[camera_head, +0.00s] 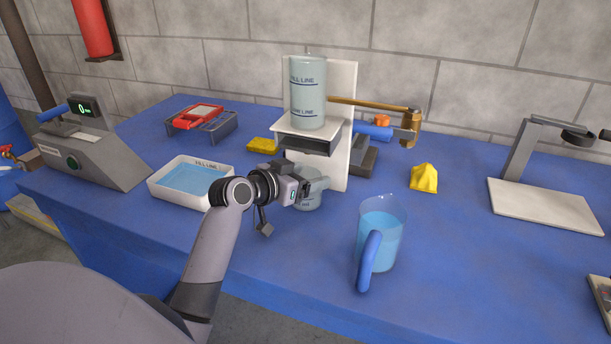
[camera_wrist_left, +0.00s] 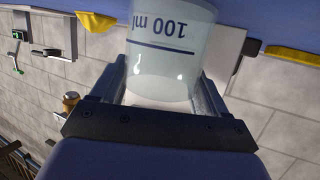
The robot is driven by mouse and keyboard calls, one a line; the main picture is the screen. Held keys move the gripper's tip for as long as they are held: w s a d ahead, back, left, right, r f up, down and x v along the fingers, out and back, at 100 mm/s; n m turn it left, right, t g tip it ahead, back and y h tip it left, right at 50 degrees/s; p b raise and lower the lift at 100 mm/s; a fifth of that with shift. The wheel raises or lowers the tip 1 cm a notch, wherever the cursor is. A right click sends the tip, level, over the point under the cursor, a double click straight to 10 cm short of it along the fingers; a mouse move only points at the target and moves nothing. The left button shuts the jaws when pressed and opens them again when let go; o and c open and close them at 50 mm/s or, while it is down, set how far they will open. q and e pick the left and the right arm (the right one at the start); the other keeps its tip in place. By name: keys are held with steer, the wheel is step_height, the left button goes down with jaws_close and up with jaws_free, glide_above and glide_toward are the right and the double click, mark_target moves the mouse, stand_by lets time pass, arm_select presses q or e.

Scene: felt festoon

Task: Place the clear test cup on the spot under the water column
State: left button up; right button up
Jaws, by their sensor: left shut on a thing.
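The water column (camera_head: 308,92) is a clear cylinder with dark fill lines, standing on a white shelf (camera_head: 285,128) with a tall white back panel (camera_head: 345,110). My left gripper (camera_head: 308,186) is shut on the clear test cup (camera_head: 309,201), below and in front of the shelf. In the left wrist view the cup (camera_wrist_left: 170,60) sits between both fingers (camera_wrist_left: 163,85), its "100 ml" mark upside down in the picture. My gripper hides part of the cup. The spot under the column is not clearly visible, and I cannot tell whether the cup touches anything below. My right gripper is not in view.
A blue-filled jug (camera_head: 385,235) stands right of the cup, near the front.

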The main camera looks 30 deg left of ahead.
arm_select(q)
steer(key=o, duration=1.2)
steer(key=shift+c, duration=0.2)
steer(key=shift+r, duration=0.1)
steer(key=v, duration=1.2)
